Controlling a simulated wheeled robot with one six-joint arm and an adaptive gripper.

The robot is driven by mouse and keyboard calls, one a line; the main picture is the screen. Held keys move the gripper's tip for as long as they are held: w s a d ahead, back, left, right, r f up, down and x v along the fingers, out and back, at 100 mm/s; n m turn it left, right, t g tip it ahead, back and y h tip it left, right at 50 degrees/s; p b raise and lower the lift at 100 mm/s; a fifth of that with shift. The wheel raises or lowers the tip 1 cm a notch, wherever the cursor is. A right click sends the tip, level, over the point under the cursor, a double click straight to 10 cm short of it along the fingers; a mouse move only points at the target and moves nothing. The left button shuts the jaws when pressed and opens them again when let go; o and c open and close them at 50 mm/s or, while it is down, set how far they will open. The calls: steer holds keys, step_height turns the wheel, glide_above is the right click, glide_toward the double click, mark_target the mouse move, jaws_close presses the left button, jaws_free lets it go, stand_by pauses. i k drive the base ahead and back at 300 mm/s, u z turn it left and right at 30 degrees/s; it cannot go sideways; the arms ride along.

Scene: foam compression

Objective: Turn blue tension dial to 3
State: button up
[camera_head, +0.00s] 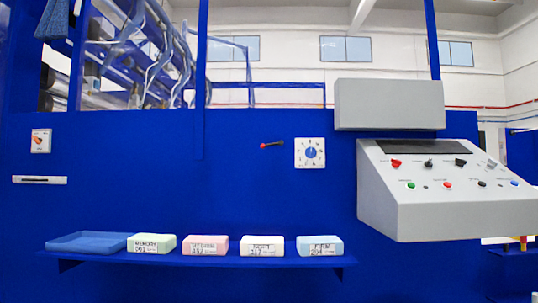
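The blue tension dial (311,153) is a small round blue knob on a white square plate (300,162) with marks around it. The plate is fixed to the blue machine wall, left of the grey control console. The marks and the knob's pointer are too small to read, so its setting cannot be told. My gripper is not in view, and nothing covers the dial.
A red-tipped black lever (272,144) juts out left of the dial. A grey console (440,210) with switches and buttons projects at right. Below, a blue shelf (200,260) holds a blue tray (85,242) and several labelled foam blocks. The wall before the dial is clear.

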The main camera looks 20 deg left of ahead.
mark_target(310, 152)
steer(key=u, duration=0.6)
steer(key=i, duration=0.65)
steer(key=u, duration=0.4)
